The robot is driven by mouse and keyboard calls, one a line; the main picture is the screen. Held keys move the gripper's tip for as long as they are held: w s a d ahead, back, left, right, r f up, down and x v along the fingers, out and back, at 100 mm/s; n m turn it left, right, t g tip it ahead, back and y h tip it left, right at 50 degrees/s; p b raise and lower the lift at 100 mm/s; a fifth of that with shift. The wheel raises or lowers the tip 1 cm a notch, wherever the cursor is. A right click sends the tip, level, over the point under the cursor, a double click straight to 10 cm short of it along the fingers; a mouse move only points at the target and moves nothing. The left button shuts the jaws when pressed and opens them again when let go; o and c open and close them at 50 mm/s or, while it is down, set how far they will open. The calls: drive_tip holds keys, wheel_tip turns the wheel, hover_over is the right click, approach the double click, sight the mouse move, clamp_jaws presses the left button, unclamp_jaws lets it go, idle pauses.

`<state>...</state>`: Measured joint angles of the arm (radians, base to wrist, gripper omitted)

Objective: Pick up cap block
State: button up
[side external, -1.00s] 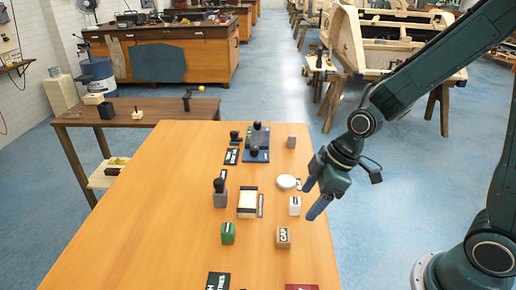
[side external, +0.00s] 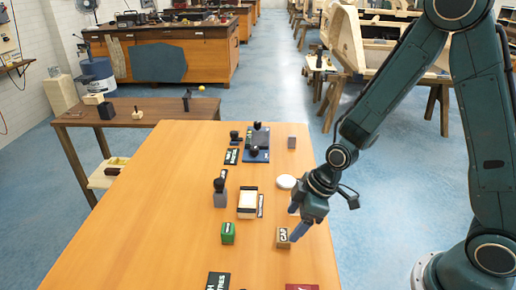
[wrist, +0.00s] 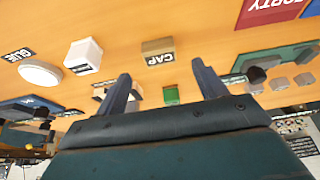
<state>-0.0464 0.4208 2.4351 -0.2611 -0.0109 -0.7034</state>
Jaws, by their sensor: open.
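The cap block (side external: 283,238) is a small tan block with a dark label reading CAP. It sits on the wooden table near its right edge. In the wrist view the cap block (wrist: 158,52) lies ahead of and between my two fingers, with clear space around it. My gripper (side external: 296,227) is open, above and just right of the block. In the wrist view my gripper (wrist: 160,80) shows both blue-grey fingers spread with nothing between them at the tips.
A green block (side external: 228,233) stands left of the cap block. A white block (wrist: 83,56) and a round white glue piece (side external: 287,181) are close by. A red sign (side external: 301,287) lies at the front edge. The left part of the table (side external: 150,220) is clear.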

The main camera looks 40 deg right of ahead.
sight(285, 235)
drive_tip(key=shift+w+f, duration=0.1)
drive_tip(key=shift+f, duration=0.2)
drive_tip(key=shift+x, duration=2.6)
drive_tip(key=c, duration=1.1)
drive_tip(key=shift+o, duration=0.2)
drive_tip(key=shift+r, duration=0.2)
wheel_tip(285, 235, up, 20)
drive_tip(key=shift+f, duration=0.15)
